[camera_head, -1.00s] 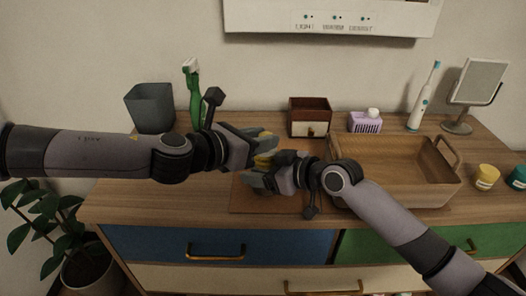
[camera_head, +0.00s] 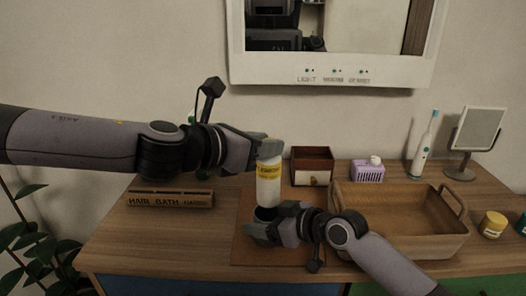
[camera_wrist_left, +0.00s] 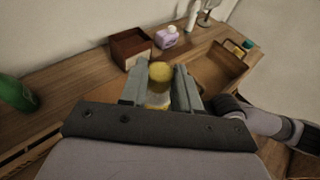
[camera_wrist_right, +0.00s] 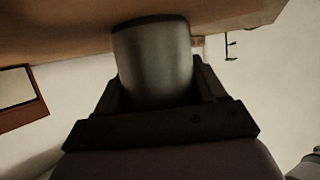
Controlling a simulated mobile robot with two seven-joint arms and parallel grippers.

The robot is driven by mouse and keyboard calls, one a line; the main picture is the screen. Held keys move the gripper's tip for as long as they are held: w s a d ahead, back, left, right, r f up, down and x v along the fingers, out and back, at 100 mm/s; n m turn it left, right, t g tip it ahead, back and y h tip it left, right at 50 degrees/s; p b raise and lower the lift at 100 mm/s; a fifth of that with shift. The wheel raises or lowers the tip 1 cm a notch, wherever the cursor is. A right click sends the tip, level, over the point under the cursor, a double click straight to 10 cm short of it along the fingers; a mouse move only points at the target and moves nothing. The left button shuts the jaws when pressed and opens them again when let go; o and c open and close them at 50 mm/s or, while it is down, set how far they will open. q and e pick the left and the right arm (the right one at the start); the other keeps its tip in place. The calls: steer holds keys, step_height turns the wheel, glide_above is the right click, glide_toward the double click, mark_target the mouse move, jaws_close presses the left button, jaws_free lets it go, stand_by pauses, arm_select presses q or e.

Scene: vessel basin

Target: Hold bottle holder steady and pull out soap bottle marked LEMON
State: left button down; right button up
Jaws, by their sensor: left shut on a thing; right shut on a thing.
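The soap bottle (camera_head: 268,187) is white with a yellow label that appears to read LEMON. It is upright, and its yellow top shows in the left wrist view (camera_wrist_left: 160,72). My left gripper (camera_head: 270,149) is shut on its upper part. The bottle holder, a dark round cup (camera_head: 265,213), stands below it on the brown mat. My right gripper (camera_head: 258,232) is shut around the holder, which fills the jaws as a grey cylinder (camera_wrist_right: 152,65) in the right wrist view. The bottle's lower end is at the holder's mouth; I cannot tell whether it is clear of the rim.
A wooden rack marked HAIR, BATH and another word (camera_head: 170,198) lies left. A green bottle (camera_wrist_left: 16,94) is left of my left gripper. The mirror (camera_head: 335,40) hangs behind.

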stand_by(0.3)
steer(key=o, duration=1.2)
steer(key=shift+c, duration=0.2)
steer(key=shift+v, duration=3.8)
steer(key=shift+s+a, duration=0.1)
